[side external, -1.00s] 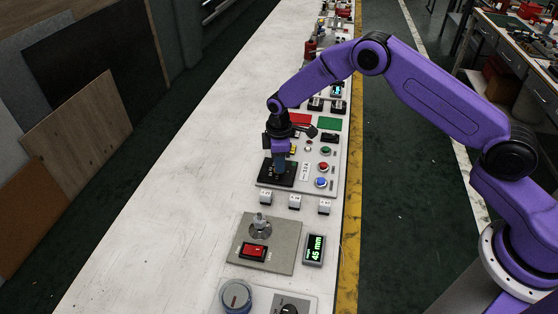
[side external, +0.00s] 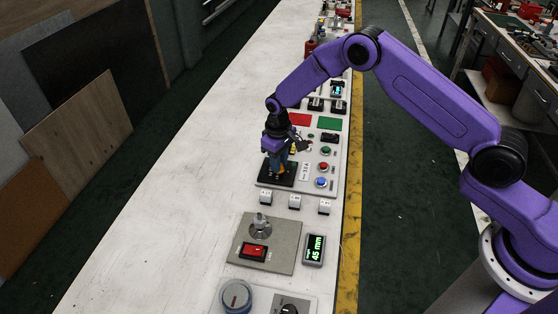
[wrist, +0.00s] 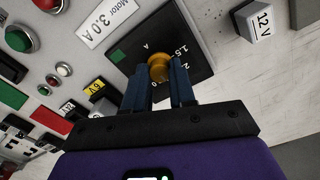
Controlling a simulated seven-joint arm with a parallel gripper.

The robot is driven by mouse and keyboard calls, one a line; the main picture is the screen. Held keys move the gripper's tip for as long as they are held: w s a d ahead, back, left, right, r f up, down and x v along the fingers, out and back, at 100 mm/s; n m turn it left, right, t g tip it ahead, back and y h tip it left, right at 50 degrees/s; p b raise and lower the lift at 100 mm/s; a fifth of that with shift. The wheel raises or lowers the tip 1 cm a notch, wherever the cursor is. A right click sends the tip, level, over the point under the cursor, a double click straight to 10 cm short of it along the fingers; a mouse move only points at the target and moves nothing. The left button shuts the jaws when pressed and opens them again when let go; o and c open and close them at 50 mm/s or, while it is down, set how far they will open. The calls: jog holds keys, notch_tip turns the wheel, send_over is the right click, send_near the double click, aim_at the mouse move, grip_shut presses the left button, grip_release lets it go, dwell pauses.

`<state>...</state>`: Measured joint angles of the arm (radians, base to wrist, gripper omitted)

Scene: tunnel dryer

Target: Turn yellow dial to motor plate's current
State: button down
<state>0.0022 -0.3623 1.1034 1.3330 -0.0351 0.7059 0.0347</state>
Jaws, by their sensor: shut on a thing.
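In the wrist view the yellow dial (wrist: 159,66) sits on a black square plate (wrist: 183,28) with white scale marks; "1.5", "2" and "A" can be read. A green patch lies at the plate's left part. The white motor plate (wrist: 107,22) beside it reads "Motor 3.0 A". My gripper (wrist: 162,75) is shut on the yellow dial, one blue finger on each side. The dial's pointer is not clear. In the side view my gripper (side external: 276,172) points down at the black plate (side external: 264,179), and the fingers mostly hide the dial.
Red and blue buttons (side external: 321,175) lie right of the dial on the same panel. White labelled blocks (side external: 295,201) stand in front; one reads "12 V" in the wrist view (wrist: 258,20). A grey panel with a red switch (side external: 253,251) and a "45 mm" display (side external: 314,249) is nearer.

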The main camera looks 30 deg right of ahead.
jog(key=m, duration=0.4)
jog(key=shift+m, duration=2.6)
jog(key=c, duration=0.9)
grip_release()
jog(key=shift+w+a+r, duration=0.1)
jog(key=shift+a+r, duration=0.05)
jog(key=shift+r, duration=8.6)
